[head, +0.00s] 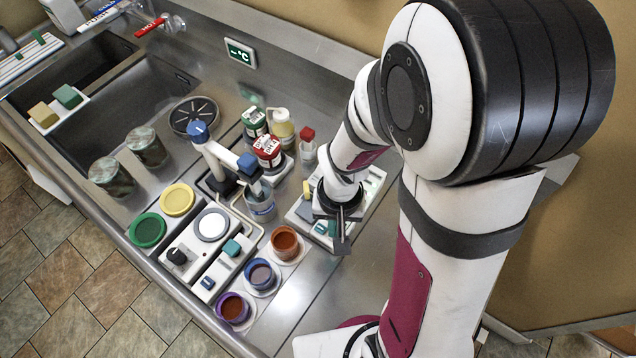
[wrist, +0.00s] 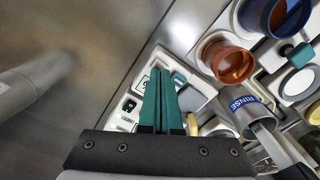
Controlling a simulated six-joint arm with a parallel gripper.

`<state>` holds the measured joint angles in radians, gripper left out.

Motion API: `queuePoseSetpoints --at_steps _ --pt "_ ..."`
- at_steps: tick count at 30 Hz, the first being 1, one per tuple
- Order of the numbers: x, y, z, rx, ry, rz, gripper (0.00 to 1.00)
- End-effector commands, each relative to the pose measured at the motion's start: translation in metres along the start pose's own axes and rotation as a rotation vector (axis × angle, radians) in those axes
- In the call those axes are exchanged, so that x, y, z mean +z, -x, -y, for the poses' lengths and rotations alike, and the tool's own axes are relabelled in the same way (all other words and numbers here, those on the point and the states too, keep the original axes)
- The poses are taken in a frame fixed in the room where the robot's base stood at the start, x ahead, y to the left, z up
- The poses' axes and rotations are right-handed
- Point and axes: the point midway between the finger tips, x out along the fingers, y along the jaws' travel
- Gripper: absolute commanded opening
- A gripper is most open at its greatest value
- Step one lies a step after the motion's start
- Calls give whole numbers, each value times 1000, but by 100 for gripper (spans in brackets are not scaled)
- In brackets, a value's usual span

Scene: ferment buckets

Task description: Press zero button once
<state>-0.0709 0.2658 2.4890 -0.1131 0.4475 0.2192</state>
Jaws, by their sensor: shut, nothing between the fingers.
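My gripper (head: 342,246) is shut and empty, pointing down over a white panel (head: 298,212) on the steel counter. In the wrist view its two teal fingers (wrist: 160,74) lie side by side over the same white panel (wrist: 205,88). A teal button (wrist: 179,79) shows just right of the fingertips, and a small black part (wrist: 129,105) is to their left. A small green-edged display (wrist: 143,86) is partly hidden by the fingers. No button label is readable, so I cannot tell which is zero. I cannot tell whether the fingertips touch the panel.
An orange-brown cup (head: 286,243) and a beaker (head: 260,204) marked RINSE in the wrist view stand close by. Bottles (head: 267,150) and a small red-capped container (head: 308,145) stand behind. Bare counter (head: 320,290) lies in front of the panel.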

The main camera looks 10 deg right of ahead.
Motion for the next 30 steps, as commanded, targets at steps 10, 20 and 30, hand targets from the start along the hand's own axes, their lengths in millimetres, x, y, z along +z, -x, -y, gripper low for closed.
queuePoseSetpoints --at_steps 10,20,30 --pt "0 -9 0 0 1 0 0" --pt "0 -17 0 1 1 1 0" --pt "-1 -10 0 -1 0 -2 0"
